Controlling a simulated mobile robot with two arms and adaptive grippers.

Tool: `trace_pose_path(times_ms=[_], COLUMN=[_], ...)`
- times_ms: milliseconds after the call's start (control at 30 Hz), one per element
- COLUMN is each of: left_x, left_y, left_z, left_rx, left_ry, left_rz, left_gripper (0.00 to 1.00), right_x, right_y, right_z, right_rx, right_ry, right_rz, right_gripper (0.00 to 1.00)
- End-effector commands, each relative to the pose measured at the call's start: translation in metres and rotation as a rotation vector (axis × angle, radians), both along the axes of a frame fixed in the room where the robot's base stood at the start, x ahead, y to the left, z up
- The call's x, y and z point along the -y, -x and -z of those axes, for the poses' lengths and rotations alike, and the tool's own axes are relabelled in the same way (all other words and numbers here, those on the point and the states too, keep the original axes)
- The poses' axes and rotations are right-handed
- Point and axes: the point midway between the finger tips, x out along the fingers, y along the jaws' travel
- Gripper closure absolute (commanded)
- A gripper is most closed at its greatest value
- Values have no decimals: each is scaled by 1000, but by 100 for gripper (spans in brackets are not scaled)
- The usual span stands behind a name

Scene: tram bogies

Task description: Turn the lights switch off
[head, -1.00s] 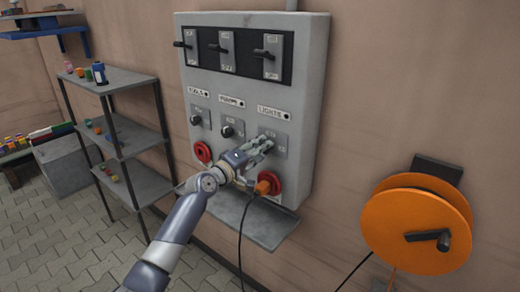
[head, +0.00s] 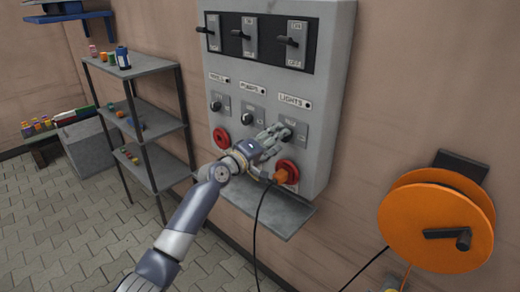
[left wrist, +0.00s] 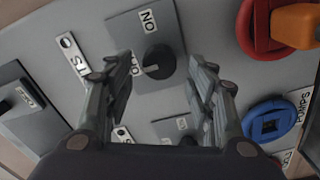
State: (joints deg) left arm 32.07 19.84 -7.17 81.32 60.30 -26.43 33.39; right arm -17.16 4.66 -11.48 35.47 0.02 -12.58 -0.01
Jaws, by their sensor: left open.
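The lights switch is a black rotary knob (head: 287,133) on a grey plate under the LIGHTS label (head: 294,101), at the lower right of the wall panel. In the left wrist view the knob (left wrist: 158,62) shows a pale pointer mark and an ON label (left wrist: 148,20) beside it. My left gripper (head: 277,138) is open in front of the switch, its fingers partly covering the plate. In the left wrist view the open fingers (left wrist: 160,78) stand on either side of the knob; I cannot tell whether they touch it. My right gripper is not in view.
An orange plug (head: 281,178) sits in the red socket below the switch, its black cable hanging down. A grey ledge (head: 270,211) juts out underneath. Two other knobs (head: 248,118) are to the left, with levers above. An orange cable reel (head: 435,228) is at right, a shelf (head: 150,68) at left.

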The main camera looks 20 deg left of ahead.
Motion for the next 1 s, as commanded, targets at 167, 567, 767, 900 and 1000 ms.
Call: trace_pose_path(times_ms=[167,567,767,900,1000], left_x=[-12,-32,-34,-34,-34], left_y=[32,89,95,95,94], left_z=[1,1,1,1,1], left_rx=[-1,-2,-2,-2,-2], left_ry=[-3,-2,-1,-1,-1], left_rz=[-1,0,0,0,0], left_gripper=[49,49,49,49,49], right_x=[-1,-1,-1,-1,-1], right_y=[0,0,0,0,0], right_z=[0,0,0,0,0], right_rx=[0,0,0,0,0], right_ry=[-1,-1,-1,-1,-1], right_rz=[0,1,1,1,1], right_gripper=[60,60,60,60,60])
